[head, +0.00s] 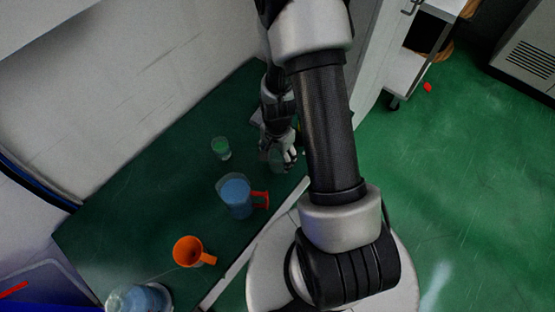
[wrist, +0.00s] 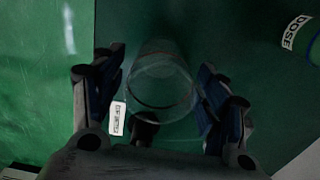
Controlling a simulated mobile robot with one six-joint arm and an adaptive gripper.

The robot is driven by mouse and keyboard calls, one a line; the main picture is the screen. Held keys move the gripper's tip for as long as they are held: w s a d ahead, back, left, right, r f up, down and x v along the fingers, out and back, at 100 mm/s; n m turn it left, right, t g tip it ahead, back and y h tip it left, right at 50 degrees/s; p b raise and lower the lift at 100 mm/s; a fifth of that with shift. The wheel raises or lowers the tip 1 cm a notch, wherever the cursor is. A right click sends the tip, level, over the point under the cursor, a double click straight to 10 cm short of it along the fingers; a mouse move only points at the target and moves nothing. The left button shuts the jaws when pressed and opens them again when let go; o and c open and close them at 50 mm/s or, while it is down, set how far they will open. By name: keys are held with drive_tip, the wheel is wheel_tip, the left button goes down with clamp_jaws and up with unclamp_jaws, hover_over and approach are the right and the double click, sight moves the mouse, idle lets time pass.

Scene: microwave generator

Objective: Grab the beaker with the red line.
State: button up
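A clear, empty-looking glass beaker (wrist: 160,82) stands between the two fingers of my gripper (wrist: 160,72) in the wrist view. The fingers are apart, one on each side of it, with a narrow gap showing on both sides.
A white wall (head: 120,90) stands behind.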

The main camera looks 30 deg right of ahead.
drive_tip(key=c, duration=0.8)
drive_tip(key=shift+o, duration=0.2)
drive_tip(key=shift+r, duration=0.1)
